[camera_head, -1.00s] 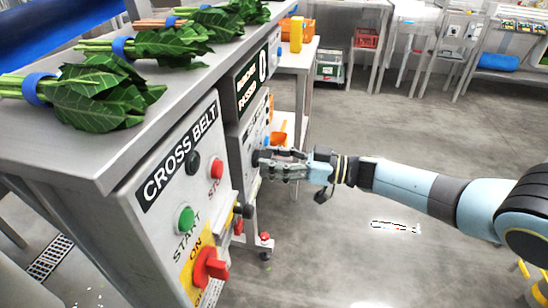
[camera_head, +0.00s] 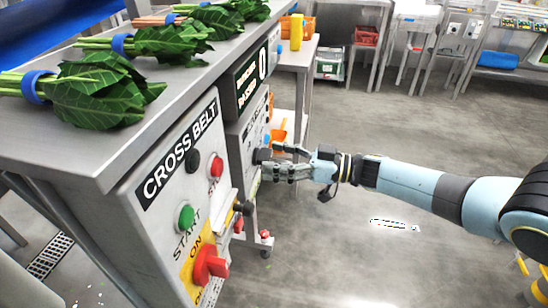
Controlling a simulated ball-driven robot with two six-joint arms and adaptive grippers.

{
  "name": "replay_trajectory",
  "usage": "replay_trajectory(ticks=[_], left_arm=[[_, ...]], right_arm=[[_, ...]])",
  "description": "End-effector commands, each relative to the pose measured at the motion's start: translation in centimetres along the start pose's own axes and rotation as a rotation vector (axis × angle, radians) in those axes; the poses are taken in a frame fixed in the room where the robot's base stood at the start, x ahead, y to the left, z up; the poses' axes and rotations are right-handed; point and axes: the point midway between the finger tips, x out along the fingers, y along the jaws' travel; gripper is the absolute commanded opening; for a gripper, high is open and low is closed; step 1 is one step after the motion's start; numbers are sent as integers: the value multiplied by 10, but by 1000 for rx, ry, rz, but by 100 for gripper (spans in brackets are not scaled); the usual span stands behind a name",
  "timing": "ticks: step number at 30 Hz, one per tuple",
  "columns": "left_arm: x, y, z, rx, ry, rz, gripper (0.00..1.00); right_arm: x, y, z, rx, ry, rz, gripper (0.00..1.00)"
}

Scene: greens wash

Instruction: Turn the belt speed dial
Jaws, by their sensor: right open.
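My right gripper (camera_head: 268,161) comes in from the right at the face of the second panel (camera_head: 234,142), below its black counter display. Its fingers are apart, at a dark round knob (camera_head: 258,156) on that panel, which seems to be the belt speed dial. The fingers and the steep angle partly hide the knob and its label, and I cannot tell if they touch it. My left gripper is not in view.
The nearer CROSS BELT panel (camera_head: 150,235) carries a green start button (camera_head: 186,219), a red stop button (camera_head: 216,167) and a red switch (camera_head: 208,264). Banded leafy bunches (camera_head: 100,92) lie on the metal top above. Open floor (camera_head: 350,235) lies to the right.

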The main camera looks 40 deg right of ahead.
Motion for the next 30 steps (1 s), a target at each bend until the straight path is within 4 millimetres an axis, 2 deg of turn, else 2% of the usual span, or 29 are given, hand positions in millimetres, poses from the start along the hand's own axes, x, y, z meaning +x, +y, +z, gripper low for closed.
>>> replay_trajectory(ticks=[9,15,20,30], left_arm=[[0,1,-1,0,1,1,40],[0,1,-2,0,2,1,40],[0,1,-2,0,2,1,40],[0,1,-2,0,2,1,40]], right_arm=[[-69,0,1,0,-6,0,71],[-101,0,1,1,-3,0,71],[-111,0,0,0,-1,0,71],[-112,0,0,1,0,0,71]])
